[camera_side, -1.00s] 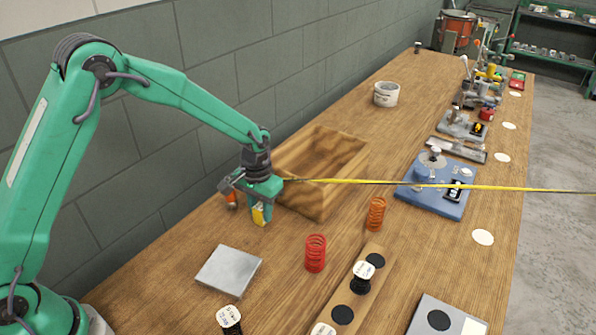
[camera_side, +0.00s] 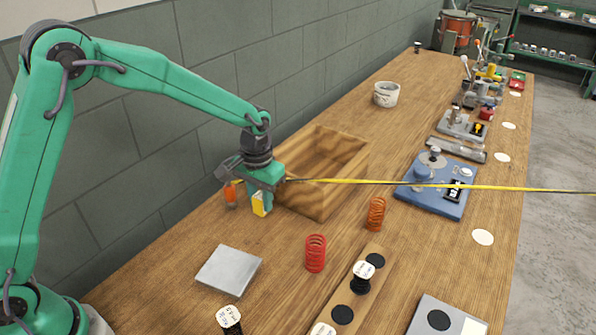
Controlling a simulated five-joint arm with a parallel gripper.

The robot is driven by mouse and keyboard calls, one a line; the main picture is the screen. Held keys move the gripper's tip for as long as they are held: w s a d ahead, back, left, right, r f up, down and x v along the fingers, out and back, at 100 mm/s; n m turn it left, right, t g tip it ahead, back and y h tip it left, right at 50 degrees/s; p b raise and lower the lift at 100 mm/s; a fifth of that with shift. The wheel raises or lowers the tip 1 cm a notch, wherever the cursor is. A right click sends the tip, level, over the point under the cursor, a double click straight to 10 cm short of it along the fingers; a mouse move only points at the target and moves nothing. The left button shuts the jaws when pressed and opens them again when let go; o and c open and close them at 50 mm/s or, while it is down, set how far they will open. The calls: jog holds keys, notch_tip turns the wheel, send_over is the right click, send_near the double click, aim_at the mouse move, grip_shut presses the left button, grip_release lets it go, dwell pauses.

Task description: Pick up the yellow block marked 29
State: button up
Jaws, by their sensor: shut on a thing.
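The yellow block (camera_side: 259,204) is at my gripper (camera_side: 259,195), just left of the open wooden box. My gripper is shut on the block, which hangs below the jaws and appears a little above the table. The block's marking is too small to read, and its upper part is hidden by the jaws.
The wooden box (camera_side: 324,207) stands close to the right of my gripper. An orange object (camera_side: 231,194) is just left of it. A yellow-black strip (camera_side: 400,183) crosses the view. A grey plate (camera_side: 228,270), a red spring (camera_side: 316,253) and an orange spring (camera_side: 376,213) stand nearer.

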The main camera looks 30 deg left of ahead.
jog(key=s+d+r, duration=0.6)
jog(key=d, duration=0.1)
jog(key=shift+s+d, duration=0.15)
jog(key=shift+d, duration=0.1)
jog(key=shift+a, duration=0.1)
dwell(0.4)
